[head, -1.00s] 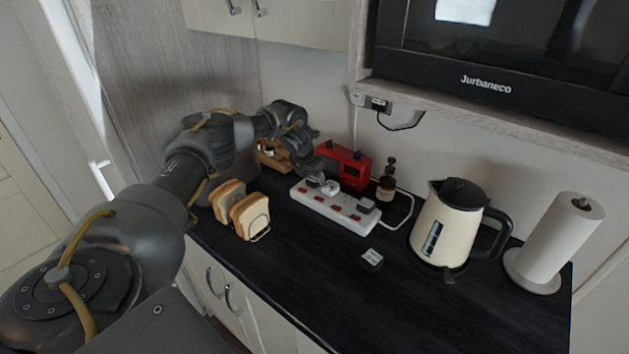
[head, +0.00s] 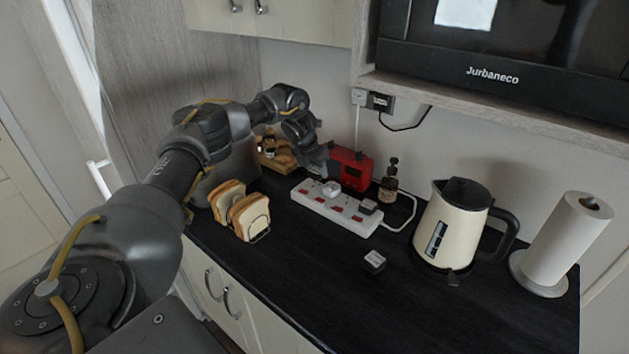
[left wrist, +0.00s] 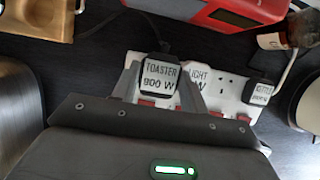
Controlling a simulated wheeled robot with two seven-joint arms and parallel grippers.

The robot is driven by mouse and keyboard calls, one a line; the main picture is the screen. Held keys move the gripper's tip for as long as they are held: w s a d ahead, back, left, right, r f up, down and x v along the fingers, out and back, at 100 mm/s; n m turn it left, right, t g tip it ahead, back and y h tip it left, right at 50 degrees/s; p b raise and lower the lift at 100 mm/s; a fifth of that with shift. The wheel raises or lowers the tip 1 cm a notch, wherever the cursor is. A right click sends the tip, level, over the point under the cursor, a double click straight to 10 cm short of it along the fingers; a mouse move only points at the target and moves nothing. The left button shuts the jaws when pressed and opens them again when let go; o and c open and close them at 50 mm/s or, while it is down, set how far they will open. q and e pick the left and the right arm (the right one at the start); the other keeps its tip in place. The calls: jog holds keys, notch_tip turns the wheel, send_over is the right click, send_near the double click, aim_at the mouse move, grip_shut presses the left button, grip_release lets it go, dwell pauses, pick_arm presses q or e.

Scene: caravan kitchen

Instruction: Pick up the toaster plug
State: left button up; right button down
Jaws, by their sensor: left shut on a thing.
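The toaster plug (left wrist: 161,78) is a dark block with a white label reading "TOASTER 900 W". In the left wrist view it sits between the fingertips of my left gripper (left wrist: 160,86), which is shut on it. In the head view my left gripper (head: 319,168) is just above the far left end of the white power strip (head: 311,197), and the plug is hard to make out there. In the left wrist view the plug looks bigger and nearer than the strip (left wrist: 217,82) behind it. My right gripper is in neither view.
A light plug (head: 331,188) and a kettle plug (head: 369,206) sit in the strip. A loose plug (head: 374,261) lies on the counter. A red device (head: 350,168), bottle (head: 389,184), bread slices (head: 244,213), kettle (head: 450,226) and paper roll (head: 562,245) stand around.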

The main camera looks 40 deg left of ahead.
pick_arm(q)
jog(key=s+d+r+b, duration=0.2)
jog(key=d+r+b, duration=0.1)
jog(key=d+r, duration=0.6)
jog(key=d, duration=0.4)
jog(key=shift+s, duration=0.35)
jog(key=shift+d, duration=0.1)
